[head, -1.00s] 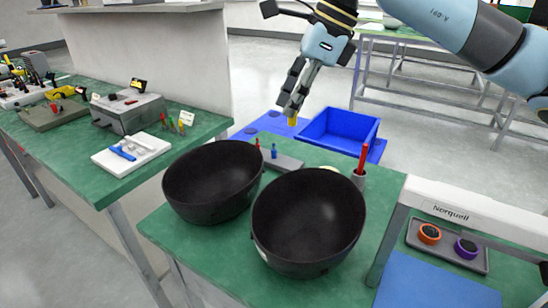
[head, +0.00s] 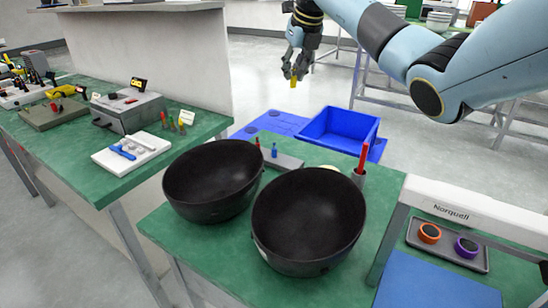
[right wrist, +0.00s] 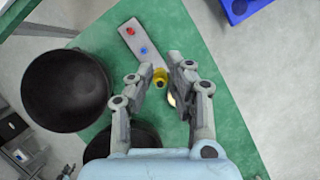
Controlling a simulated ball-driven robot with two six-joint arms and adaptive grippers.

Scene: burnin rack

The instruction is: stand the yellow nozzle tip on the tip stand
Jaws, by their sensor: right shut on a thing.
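My right gripper (head: 295,72) is shut on the yellow nozzle tip (head: 293,83), which hangs below the fingers, high above the far edge of the green bench. In the right wrist view the yellow tip (right wrist: 160,77) shows between the two fingers (right wrist: 160,82). The grey tip stand (head: 290,162) lies on the bench behind the black bowls. A red tip (right wrist: 131,30) and a blue tip (right wrist: 143,50) stand on the stand (right wrist: 127,35) in the right wrist view. My left gripper is not in view.
Two black bowls (head: 212,180) (head: 308,222) stand close in front of the stand. A grey cup (head: 358,180) holding a red stick (head: 363,158) is to its right. A blue bin (head: 340,128) sits beyond the bench. A white-framed rack (head: 450,210) is at the right.

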